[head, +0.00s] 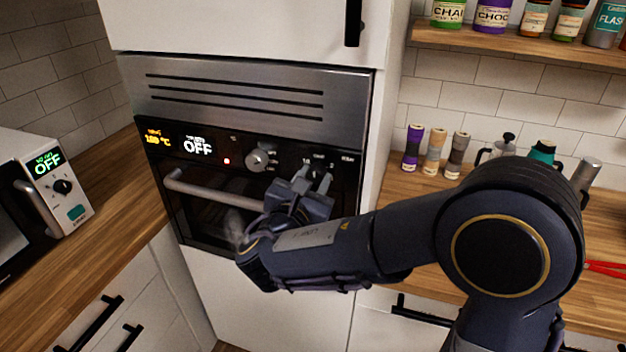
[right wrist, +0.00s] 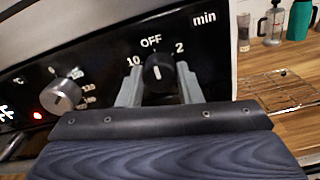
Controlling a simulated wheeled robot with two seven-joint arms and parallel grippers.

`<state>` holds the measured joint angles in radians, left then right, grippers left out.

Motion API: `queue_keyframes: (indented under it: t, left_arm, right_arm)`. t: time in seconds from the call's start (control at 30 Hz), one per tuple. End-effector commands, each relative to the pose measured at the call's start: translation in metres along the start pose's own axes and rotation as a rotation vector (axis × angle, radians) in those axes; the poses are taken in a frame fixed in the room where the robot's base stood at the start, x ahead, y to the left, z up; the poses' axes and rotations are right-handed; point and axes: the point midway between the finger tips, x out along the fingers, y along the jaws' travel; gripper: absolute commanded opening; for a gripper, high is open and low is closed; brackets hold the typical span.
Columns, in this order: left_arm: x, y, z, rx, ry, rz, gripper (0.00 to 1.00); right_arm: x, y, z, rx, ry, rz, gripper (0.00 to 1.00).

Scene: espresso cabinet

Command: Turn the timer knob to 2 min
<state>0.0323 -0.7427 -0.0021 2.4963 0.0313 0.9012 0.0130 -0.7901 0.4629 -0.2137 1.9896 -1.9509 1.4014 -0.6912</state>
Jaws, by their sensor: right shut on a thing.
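The timer knob (right wrist: 158,72) is black with a short white mark. It sits on the black oven panel (right wrist: 100,65) under the label OFF, with 10 to its left, 2 to its right and "min" further right. The white mark points roughly up toward OFF; its exact angle is hard to tell. My right gripper (right wrist: 159,84) is shut on the knob, one grey finger on each side. In the head view, my right gripper (head: 312,181) reaches the right part of the oven panel and hides most of the knob. My left gripper is not in view.
A silver knob (head: 258,160) is left of my gripper; it also shows in the right wrist view (right wrist: 62,95). The oven display (head: 197,145) reads OFF. The oven handle (head: 215,190) runs below. A microwave (head: 40,195) stands left. Bottles (head: 435,152) stand on the right counter.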

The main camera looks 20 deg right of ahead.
Motion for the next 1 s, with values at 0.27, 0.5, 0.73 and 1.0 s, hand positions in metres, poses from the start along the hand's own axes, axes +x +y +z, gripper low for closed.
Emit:
queue_keyframes:
  t: [0.27,0.5,0.73,1.0]
  left_arm:
    - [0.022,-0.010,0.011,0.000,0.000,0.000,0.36]
    - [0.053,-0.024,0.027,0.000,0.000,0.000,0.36]
    - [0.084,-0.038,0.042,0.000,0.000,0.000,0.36]
    - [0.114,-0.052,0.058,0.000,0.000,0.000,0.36]
  right_arm:
    - [0.000,-0.001,-0.005,0.125,0.000,0.000,0.09]
    - [0.000,-0.002,-0.007,0.330,-0.001,0.001,0.09]
    - [0.000,-0.002,-0.007,0.549,-0.001,0.000,0.09]
    - [0.000,-0.002,-0.006,0.782,0.000,-0.001,0.09]
